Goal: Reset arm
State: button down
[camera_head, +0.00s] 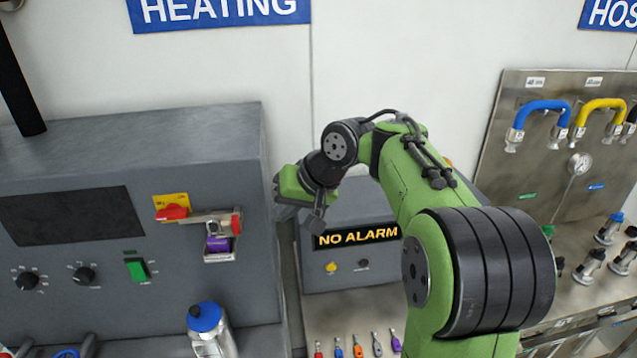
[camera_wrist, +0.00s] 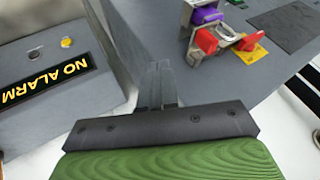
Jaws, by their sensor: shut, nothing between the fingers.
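My green and black arm reaches up and to the left across the middle of the head view, with its wrist bent over beside the right edge of the grey heating panel (camera_head: 110,175). My gripper (camera_wrist: 160,80) shows in the wrist view with its fingers together and nothing between them. In the head view the fingertips are hard to make out. The gripper hangs between the heating panel and the "NO ALARM" box (camera_head: 355,236), which also shows at the left of the wrist view (camera_wrist: 45,85).
A blue-capped bottle (camera_head: 207,330) stands below. A steel hose panel (camera_head: 550,180) is at right.

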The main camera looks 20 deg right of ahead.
jog(key=a+r+p+v, duration=0.1)
jog(key=p+v, duration=0.1)
jog(key=v, duration=0.6)
jog(key=s+a+f+n+h+b, duration=0.1)
jog(key=s+a+f+h+b, duration=0.2)
jog(key=s+a+f+b, duration=0.65)
jog(key=s+d+f+h, duration=0.1)
jog(key=s+d+f, duration=0.4)
jog(key=s+f, duration=0.7)
jog(key=shift+s+n+h, duration=0.3)
jog(key=shift+s+n, duration=0.1)
jog(key=shift+s, duration=0.2)
